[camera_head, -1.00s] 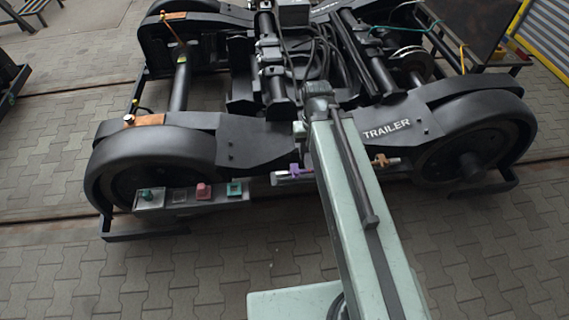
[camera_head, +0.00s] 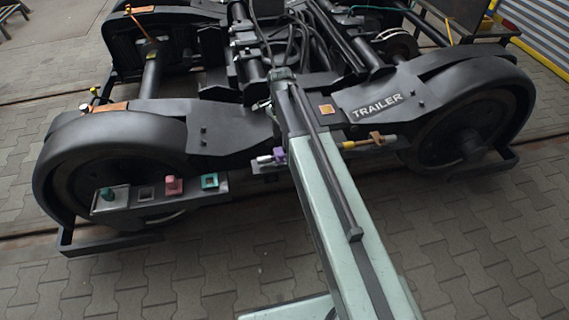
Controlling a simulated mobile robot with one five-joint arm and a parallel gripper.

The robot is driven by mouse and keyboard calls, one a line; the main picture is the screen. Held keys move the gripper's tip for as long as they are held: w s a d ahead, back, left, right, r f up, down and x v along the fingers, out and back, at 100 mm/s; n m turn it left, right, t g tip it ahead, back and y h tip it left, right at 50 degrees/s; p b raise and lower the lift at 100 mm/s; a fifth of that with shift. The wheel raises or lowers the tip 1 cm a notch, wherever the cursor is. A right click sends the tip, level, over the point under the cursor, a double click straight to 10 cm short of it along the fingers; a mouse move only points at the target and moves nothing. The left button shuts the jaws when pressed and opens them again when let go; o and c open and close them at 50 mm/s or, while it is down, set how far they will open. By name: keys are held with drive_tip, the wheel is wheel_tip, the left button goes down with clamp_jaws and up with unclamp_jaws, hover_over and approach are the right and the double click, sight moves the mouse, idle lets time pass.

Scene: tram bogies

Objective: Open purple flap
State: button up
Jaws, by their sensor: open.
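A small purple part (camera_head: 279,154) sits on a thin horizontal rod at the near side of the bogie, just left of my arm. It is the only purple thing I see, and I cannot tell whether it is a flap or how far open it is. My pale green arm reaches up from the bottom and covers the rod's middle. My gripper is hidden at the arm's far end, so its distance from the purple part cannot be told.
The black bogie marked TRAILER (camera_head: 377,105) fills the upper middle. A grey control panel (camera_head: 150,198) with red and teal parts hangs at the left wheel (camera_head: 110,165). A yellow and orange fitting (camera_head: 362,142) is right of my arm. The paving in front is clear.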

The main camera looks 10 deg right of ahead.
sight(282, 154)
wheel_tip(282, 154, down, 8)
drive_tip(key=b, duration=0.7)
drive_tip(key=shift+b, duration=0.35)
drive_tip(key=shift+r, duration=0.15)
clamp_jaws()
idle(0.7)
